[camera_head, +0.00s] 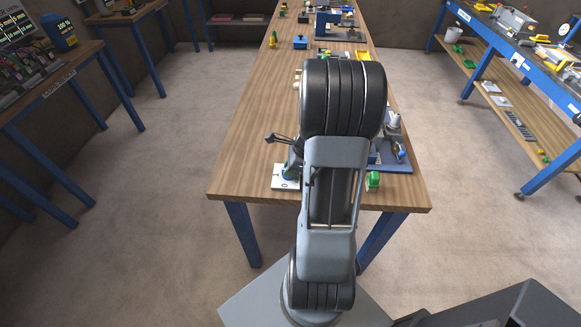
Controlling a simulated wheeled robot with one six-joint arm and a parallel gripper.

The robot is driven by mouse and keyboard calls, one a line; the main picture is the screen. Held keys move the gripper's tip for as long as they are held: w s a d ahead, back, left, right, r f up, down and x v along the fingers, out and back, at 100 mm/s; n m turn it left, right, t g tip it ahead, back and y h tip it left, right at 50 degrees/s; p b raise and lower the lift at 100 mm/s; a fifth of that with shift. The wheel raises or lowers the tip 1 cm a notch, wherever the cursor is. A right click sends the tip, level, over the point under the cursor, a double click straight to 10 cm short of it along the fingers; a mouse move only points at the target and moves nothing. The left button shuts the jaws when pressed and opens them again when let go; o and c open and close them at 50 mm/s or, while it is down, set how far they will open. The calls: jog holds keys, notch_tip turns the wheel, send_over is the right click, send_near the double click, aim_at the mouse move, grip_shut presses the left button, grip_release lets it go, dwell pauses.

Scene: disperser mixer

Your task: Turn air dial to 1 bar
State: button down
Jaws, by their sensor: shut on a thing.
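A small white plate (285,184) with a dark mark lies at the near left of the wooden table. My gripper (272,138) is a small dark shape to the left of my arm's big black joint, above the plate in the picture. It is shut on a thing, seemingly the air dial. The dial itself and its reading are too small or hidden to make out. My arm covers the middle of the near table.
A blue base with a grey device (394,125) stands right of my arm, with a green piece (373,180) near it. A blue box (300,42) and other devices stand further back. The table's near left corner is clear.

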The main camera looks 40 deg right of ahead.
jog(key=shift+s+a+f+m, duration=0.15)
jog(key=shift+f+m, duration=0.05)
jog(key=shift+m, duration=0.2)
jog(key=c, duration=1)
grip_release()
jog(key=shift+r, duration=0.15)
jog(key=shift+d+r, duration=0.2)
jog(key=shift+r, duration=0.1)
jog(key=v, duration=1.3)
jog(key=shift+p, duration=0.4)
jog(key=shift+a, duration=0.15)
